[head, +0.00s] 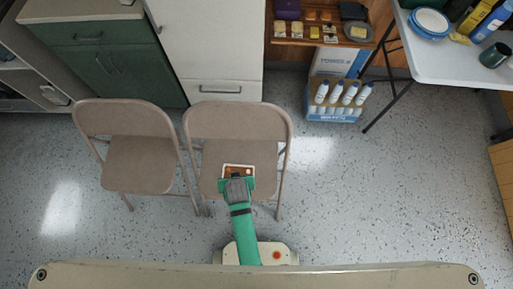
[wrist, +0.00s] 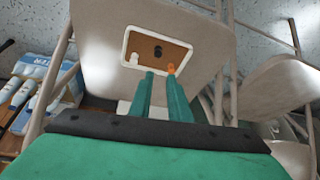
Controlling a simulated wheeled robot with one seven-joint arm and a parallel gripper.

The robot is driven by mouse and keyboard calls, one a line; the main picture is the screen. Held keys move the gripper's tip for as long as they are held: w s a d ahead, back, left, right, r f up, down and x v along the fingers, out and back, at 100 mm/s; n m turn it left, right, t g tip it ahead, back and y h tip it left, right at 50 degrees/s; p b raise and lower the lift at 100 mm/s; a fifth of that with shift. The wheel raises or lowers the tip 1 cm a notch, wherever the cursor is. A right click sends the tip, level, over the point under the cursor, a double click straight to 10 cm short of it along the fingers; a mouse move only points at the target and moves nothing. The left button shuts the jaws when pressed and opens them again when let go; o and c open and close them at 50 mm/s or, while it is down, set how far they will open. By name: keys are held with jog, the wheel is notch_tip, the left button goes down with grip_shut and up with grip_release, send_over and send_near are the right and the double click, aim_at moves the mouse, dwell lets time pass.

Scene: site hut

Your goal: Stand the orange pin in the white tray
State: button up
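The white tray (head: 239,165) lies on the seat of the right folding chair; its white rim and brown floor also show in the wrist view (wrist: 126,46). The orange pin (wrist: 171,68) shows as a small orange tip just beyond my right fingertip, at the tray's near side; its lower part is hidden by that finger, and I cannot tell whether it is upright. A black peg (wrist: 158,50) and a white peg (wrist: 133,58) are in the tray. My gripper (wrist: 160,73) has its green fingers apart, with a gap and nothing seen between them. In the head view my gripper (head: 237,183) covers the tray's near part.
A second folding chair (head: 137,170) stands to the left. Cabinets (head: 100,55) are behind. A blue crate of bottles (head: 337,100) and a wooden shelf (head: 320,30) are at the back right, beside a white table (head: 450,62). The floor to the right is clear.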

jog(key=s+d+r+t, duration=0.3)
jog(key=s+r, duration=0.2)
jog(key=r, duration=0.4)
jog(key=s+d+r+m+t, duration=0.1)
jog(key=s+d+r+t, duration=0.2)
jog(key=r, duration=0.7)
jog(key=s+d+r+t+h, duration=0.1)
jog(key=s+d+r+t, duration=0.1)
jog(key=s+r+t, duration=0.2)
jog(key=s+r, duration=0.3)
jog(key=r, duration=0.2)
jog(key=shift+d+r+t, duration=0.3)
jog(key=shift+d+r, duration=0.1)
